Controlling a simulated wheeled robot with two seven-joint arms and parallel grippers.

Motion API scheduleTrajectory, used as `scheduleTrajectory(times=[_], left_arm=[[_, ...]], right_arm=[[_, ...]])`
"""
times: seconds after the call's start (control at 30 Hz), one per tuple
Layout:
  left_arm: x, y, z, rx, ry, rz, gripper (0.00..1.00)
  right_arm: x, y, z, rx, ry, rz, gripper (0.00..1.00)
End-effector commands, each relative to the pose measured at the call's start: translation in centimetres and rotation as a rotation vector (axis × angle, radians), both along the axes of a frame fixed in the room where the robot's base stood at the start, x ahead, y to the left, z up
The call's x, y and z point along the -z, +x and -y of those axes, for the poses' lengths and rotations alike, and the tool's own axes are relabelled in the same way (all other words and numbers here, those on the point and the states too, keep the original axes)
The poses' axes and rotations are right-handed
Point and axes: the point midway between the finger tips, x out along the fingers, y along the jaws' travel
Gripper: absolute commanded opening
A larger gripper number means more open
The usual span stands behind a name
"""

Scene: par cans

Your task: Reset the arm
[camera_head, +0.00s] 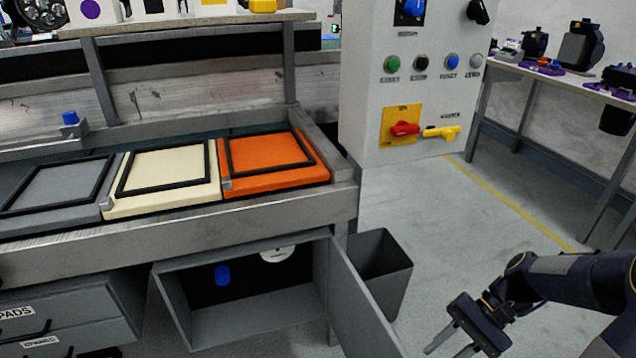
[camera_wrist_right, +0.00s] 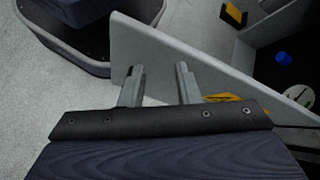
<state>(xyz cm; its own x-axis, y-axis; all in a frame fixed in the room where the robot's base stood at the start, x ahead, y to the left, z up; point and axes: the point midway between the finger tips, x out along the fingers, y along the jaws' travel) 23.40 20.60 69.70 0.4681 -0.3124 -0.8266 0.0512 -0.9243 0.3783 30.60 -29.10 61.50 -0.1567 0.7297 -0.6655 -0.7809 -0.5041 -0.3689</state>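My right gripper (camera_head: 452,345) is at the lower right of the head view, in front of the open cabinet door (camera_head: 358,300) and to its right. Its two fingers are apart with nothing between them. In the right wrist view the open fingers (camera_wrist_right: 160,88) point toward the grey door panel (camera_wrist_right: 190,55); I cannot tell whether they touch it. My left gripper and left arm are not in either view.
A control box (camera_head: 425,90) with several buttons and a red switch hangs upper middle. Grey, cream and orange pads (camera_head: 275,165) lie on the bench. The open cabinet (camera_head: 235,325) holds a blue object (camera_head: 222,275). A grey bin (camera_head: 385,268) stands behind the door. Floor at right is clear.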

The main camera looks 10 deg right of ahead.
Motion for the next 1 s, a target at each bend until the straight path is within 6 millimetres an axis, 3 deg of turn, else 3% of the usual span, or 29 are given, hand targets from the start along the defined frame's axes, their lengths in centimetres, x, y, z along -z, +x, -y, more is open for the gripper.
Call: scheduleTrajectory(times=[0.03, 0.1, 0.3, 0.77, 0.8, 1.0], left_arm=[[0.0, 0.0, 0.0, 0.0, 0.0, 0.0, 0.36], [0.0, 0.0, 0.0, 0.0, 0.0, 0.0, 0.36], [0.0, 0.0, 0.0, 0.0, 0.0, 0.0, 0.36], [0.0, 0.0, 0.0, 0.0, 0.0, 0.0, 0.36], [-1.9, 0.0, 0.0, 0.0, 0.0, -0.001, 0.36], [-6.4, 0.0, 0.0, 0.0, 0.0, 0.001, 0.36]], right_arm=[[-1.9, -0.5, -1.2, -0.048, -0.068, 0.091, 0.3], [-3.6, -1.4, -2.5, -0.106, -0.152, 0.209, 0.3], [-6.7, -4.0, -5.6, -0.243, -0.352, 0.536, 0.3], [-8.2, -7.3, -8.6, -0.379, -0.575, 1.014, 0.3], [-10.1, -7.2, -8.6, -0.378, -0.572, 1.005, 0.3], [-14.5, -7.2, -8.5, -0.376, -0.57, 0.997, 0.3]])
